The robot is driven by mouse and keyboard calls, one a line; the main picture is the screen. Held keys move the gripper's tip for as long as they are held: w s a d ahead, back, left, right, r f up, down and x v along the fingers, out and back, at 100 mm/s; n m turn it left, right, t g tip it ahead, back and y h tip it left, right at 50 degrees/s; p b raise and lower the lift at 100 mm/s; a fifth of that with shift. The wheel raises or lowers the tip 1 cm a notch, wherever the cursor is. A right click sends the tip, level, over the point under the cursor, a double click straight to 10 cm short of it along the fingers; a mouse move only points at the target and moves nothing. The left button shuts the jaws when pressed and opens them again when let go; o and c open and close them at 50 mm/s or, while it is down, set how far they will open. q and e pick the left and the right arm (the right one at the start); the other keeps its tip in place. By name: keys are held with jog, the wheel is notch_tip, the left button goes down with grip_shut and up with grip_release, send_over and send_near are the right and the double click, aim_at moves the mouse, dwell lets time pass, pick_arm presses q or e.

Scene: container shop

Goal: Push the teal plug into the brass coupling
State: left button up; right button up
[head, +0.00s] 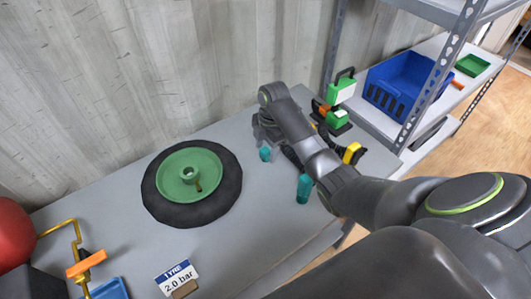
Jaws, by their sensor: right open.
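Two teal pieces show on the grey bench: a small rounded one (265,154) just below my right gripper (267,135), and a larger upright cylinder (304,188) beside my right forearm. I cannot tell which is the plug. My right gripper is open above the bench, right of the wheel; its fingers are small and partly hidden by its own wrist. Whether it touches the small teal piece is unclear. I cannot make out the brass coupling for certain; a small brass-coloured stub (198,187) shows in the wheel's green hub. My left gripper is not in view.
A black-tyred wheel (230,192) lies on the bench (245,240). A "2.0 bar" sign (177,278) stands at the front. A yellow crank (74,229) and red ball (12,235) are at left. A green device (341,91) and shelf with a blue bin (390,98) are behind my arm.

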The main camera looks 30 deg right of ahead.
aim_at(266, 150)
jog(key=shift+a+f, duration=0.15)
jog(key=shift+f, duration=0.95)
jog(key=c, duration=1)
notch_tip(266, 150, up, 8)
jog(key=shift+f+b, duration=0.1)
jog(key=shift+b, duration=0.3)
jog(key=shift+r+p, duration=0.55)
jog(key=shift+r, duration=0.7)
jog(key=shift+s+f, duration=0.1)
jog(key=shift+f, duration=0.05)
